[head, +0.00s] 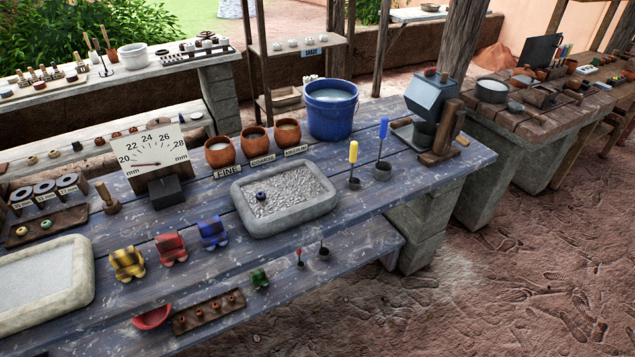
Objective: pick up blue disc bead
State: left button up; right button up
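A small dark blue disc bead (261,196) with a dark centre lies in the stone tray (240,211), on the grey gravelly fill, toward its upper left. The tray stands on the blue plank table (350,214), right of the middle. Nothing covers the bead. Neither of my grippers shows in the head view.
Three clay pots (220,152) with labels, a blue bucket (332,108) of liquid and a dial gauge (150,150) stand behind the tray. Yellow (353,152) and blue (383,135) handled tools stand upright to its right. Coloured blocks (212,233) sit at its front left.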

aim_at(260, 196)
jog(key=i+j+z, duration=0.15)
jog(key=j, duration=0.25)
jog(key=i+j+z, duration=0.15)
jog(key=j, duration=0.25)
jog(key=i+j+z, duration=0.2)
jog(key=j, duration=0.25)
jog(key=j+z, duration=0.15)
jog(key=j, duration=0.3)
jog(key=i+l+u, duration=0.15)
jog(key=l+u, duration=0.15)
jog(key=l, duration=0.15)
jog(key=i+l+u, duration=0.1)
jog(key=l+u, duration=0.2)
jog(key=l, duration=0.2)
jog(key=l+u, duration=0.3)
jog(key=l, duration=0.2)
